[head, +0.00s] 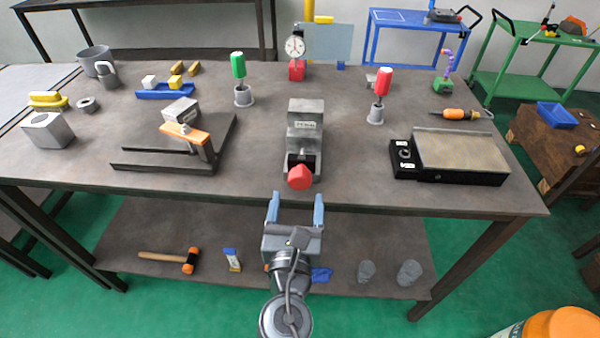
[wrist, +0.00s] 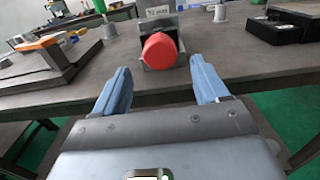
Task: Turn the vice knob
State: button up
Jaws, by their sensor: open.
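The vice (head: 305,125) is a grey metal block with a small label, standing near the front middle of the table. Its red knob (head: 299,178) faces me at the table's front edge. In the wrist view the red knob (wrist: 160,51) is at the top middle, with the vice (wrist: 157,17) behind it. My gripper (head: 296,205) is open and empty, with two blue fingers, in front of the table edge and just short of the knob. In the wrist view my gripper (wrist: 163,85) has its fingers either side of the knob's line, apart from it.
Left of the vice is a dark fixture with an orange handle (head: 185,134). Right is a black-based box with a tan top (head: 460,151). Green (head: 239,66) and red (head: 383,81) handled tools stand behind. The tabletop (head: 255,150) beside the vice is clear.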

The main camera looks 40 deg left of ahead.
aim_at(300, 186)
jog(key=x, duration=0.6)
jog(key=shift+w+a, duration=0.1)
jog(key=shift+w, duration=0.15)
jog(key=shift+c, duration=0.4)
jog(key=c, duration=0.9)
jog(key=shift+c, duration=0.3)
jog(key=shift+m+b, duration=0.3)
jog(key=shift+b, duration=0.05)
